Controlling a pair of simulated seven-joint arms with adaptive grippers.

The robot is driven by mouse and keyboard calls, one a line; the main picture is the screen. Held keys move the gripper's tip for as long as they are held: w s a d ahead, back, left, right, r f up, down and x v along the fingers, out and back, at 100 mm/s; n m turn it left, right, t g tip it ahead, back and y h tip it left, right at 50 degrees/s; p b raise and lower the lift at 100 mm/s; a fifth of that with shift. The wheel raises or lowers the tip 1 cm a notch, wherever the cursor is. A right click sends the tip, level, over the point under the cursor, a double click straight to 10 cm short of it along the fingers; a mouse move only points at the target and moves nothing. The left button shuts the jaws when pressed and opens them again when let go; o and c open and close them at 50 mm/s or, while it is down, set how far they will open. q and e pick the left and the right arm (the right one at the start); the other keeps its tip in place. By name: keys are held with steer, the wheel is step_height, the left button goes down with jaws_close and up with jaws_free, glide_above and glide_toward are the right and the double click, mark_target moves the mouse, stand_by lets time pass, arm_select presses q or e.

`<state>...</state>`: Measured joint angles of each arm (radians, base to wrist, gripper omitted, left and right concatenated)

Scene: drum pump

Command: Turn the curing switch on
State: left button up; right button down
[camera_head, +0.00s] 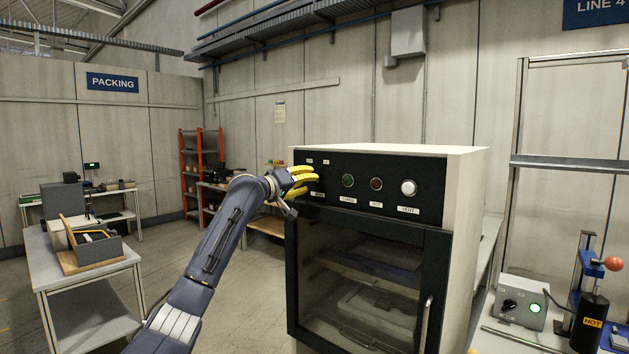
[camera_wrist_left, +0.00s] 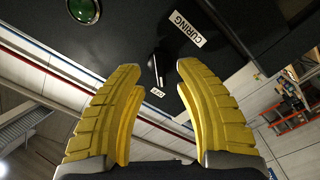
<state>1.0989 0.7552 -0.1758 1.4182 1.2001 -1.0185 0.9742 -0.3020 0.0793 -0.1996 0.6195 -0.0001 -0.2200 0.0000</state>
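The curing switch (camera_wrist_left: 157,68) is a small black knob with a light mark on a black panel. It shows in the left wrist view between and beyond my fingertips, beside the CURING label (camera_wrist_left: 187,29). A small label (camera_wrist_left: 157,92) sits near it; I cannot read it. My left gripper (camera_head: 313,178) is at the left end of the oven's control panel (camera_head: 392,173) and hides the switch in the head view. Its yellow fingers (camera_wrist_left: 156,75) are spread apart, one on each side of the switch, with nothing gripped. I cannot tell if they touch the panel. My right gripper is not in view.
Right of the switch on the panel are a green lamp (camera_head: 348,181), a red lamp (camera_head: 376,184) and a white button (camera_head: 408,188) above a VENT label. The oven door (camera_head: 365,275) with its handle (camera_head: 425,325) is below. A bench device (camera_head: 522,300) stands at right.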

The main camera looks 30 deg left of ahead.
arm_select(q)
steer(key=shift+w+d, duration=0.15)
steer(key=shift+w, duration=0.95)
steer(key=shift+w+d, duration=0.15)
steer(key=shift+w, duration=0.9)
steer(key=shift+c, duration=0.2)
jaws_close()
